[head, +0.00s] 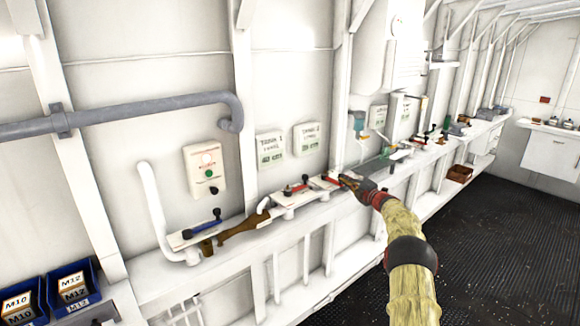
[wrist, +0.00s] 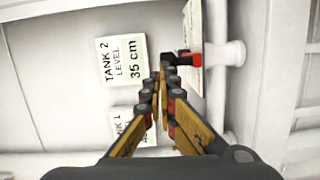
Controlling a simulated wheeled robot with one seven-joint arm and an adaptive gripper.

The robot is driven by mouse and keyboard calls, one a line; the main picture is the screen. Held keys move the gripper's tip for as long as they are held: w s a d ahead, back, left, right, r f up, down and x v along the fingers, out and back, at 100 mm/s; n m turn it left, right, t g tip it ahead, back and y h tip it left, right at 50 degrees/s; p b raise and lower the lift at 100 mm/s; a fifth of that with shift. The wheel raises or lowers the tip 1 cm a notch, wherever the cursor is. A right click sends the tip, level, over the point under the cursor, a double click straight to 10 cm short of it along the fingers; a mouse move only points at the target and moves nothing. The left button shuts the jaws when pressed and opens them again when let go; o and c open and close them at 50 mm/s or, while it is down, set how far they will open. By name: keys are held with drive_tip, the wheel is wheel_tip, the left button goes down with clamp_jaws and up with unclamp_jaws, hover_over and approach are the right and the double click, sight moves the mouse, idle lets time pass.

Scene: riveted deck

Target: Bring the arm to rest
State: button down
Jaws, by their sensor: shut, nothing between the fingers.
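My arm (head: 411,262), wrapped in a yellowish cover with dark bands, reaches from the lower right towards the wall ledge. My gripper (head: 346,182) is at the ledge beside a red-handled valve (head: 330,181). In the wrist view my gripper (wrist: 160,84) has its yellow and black fingers together, with nothing seen between them. The red and black valve handle (wrist: 195,60) lies just beyond the fingertips. I cannot tell whether they touch it.
Another red-handled valve (head: 296,188) and a blue-handled valve (head: 203,222) sit further left on the ledge (head: 165,268). Tank level signs (head: 307,138) hang above; the TANK 2 sign (wrist: 121,60) reads 35 cm. Blue bins (head: 75,285) stand lower left. The dark floor (head: 490,240) at right is clear.

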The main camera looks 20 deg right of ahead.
drive_tip(key=s+d+f+m+g+h, duration=0.2)
drive_tip(key=s+d+f+m+h, duration=0.1)
drive_tip(key=d+f+m, duration=0.3)
drive_tip(key=s+d+f+m+g+h, duration=0.3)
drive_tip(key=f+m+h, duration=0.1)
drive_tip(key=f, duration=0.3)
drive_tip(key=s+a+f+m+g, duration=0.25)
drive_tip(key=s+m+g, duration=0.2)
drive_tip(key=s, duration=0.45)
drive_tip(key=s+a+r+m+y, duration=0.1)
drive_tip(key=s+a+r, duration=0.5)
drive_tip(key=s+a, duration=1)
drive_tip(key=s+a+r+m+g+y+b, duration=0.1)
drive_tip(key=s+a+r+y, duration=0.2)
drive_tip(key=s+a, duration=1.3)
drive_tip(key=s+a+r+m+g+y, duration=0.1)
drive_tip(key=s+a+r+m, duration=0.1)
drive_tip(key=s+a+r, duration=0.7)
drive_tip(key=shift+s+a+r+y+b, duration=0.2)
drive_tip(key=shift+s+a, duration=1.7)
drive_tip(key=shift+a, duration=1.6)
drive_tip(key=shift+s+a+r+y+b, duration=0.2)
drive_tip(key=shift+s+a, duration=1.65)
drive_tip(key=shift+a, duration=1.65)
